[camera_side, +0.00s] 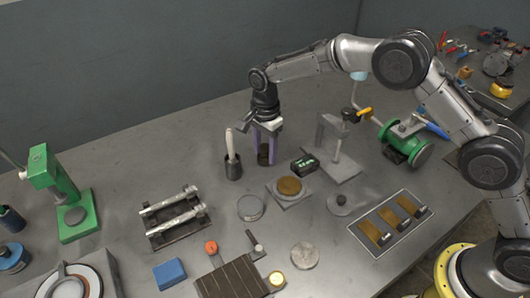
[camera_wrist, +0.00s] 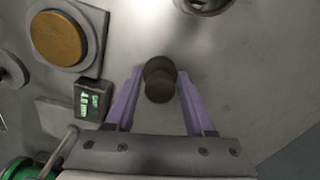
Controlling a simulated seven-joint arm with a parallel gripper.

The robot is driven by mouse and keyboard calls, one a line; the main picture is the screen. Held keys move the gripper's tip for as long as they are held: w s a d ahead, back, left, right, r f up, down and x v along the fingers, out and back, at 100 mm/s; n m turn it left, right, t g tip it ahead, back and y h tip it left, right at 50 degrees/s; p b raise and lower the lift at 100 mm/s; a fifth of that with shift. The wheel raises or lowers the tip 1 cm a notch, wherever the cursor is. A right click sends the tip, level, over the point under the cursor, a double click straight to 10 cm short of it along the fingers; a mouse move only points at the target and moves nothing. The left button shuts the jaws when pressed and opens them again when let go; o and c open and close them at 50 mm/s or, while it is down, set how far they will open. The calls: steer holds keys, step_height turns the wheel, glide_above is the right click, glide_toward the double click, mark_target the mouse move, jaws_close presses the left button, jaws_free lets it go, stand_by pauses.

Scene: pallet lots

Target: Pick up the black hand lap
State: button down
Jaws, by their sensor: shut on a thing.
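The black hand lap (camera_wrist: 159,82) is a dark round piece with a knob-like top, between the two purple fingers in the wrist view. My gripper (camera_wrist: 160,74) is shut on it, with one finger on each side. In the side view my gripper (camera_side: 266,150) points down over the back middle of the bench. The dark lap (camera_side: 263,155) shows low between its fingers, partly hidden by them. I cannot tell whether its base touches the bench.
A dark cup with a pale rod (camera_side: 232,165) stands close left of my gripper. A small display box (camera_side: 305,163), a brown disc on a square plate (camera_side: 289,187) and a grey stand (camera_side: 335,150) are close right. Bare bench lies behind and left.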

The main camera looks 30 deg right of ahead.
steer(key=shift+w+r, duration=0.1)
steer(key=shift+r, duration=0.45)
steer(key=s+d+r, duration=0.4)
steer(key=s+r, duration=0.7)
steer(key=s, duration=0.2)
steer(key=shift+s+d+r, duration=0.15)
steer(key=shift+s+d, duration=0.05)
steer(key=shift+s, duration=0.05)
